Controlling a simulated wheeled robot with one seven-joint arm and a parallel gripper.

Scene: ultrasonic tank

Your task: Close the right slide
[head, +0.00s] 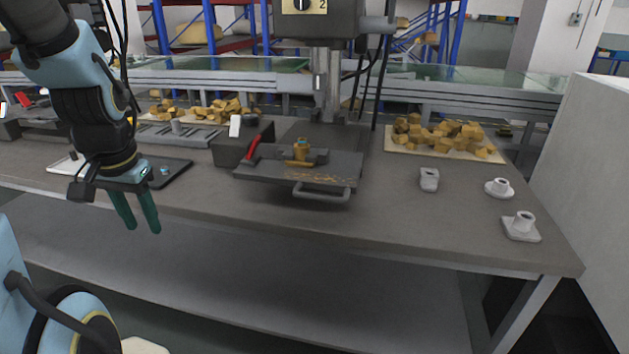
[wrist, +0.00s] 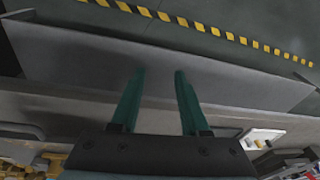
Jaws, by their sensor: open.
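The right slide (head: 343,166) looks to be the dark flat plate with a grey bar handle (head: 322,194) on its front, in the middle of the head view. It juts toward the front of the bench under the machine head. A small brass-coloured part (head: 301,150) sits on it, with a red lever (head: 253,148) at its left. My gripper (head: 144,229) is at the left, pointing down in front of the bench, well left of the handle. Its green fingers are apart and empty, also in the wrist view (wrist: 159,73). The slide is not identifiable in the wrist view.
The grey bench (head: 390,215) is clear right of the slide up to several pale flanged parts (head: 520,227). Wooden blocks (head: 440,133) lie on a board behind. The machine head (head: 318,20) hangs over the slide. A dark tray (head: 170,175) lies behind my gripper.

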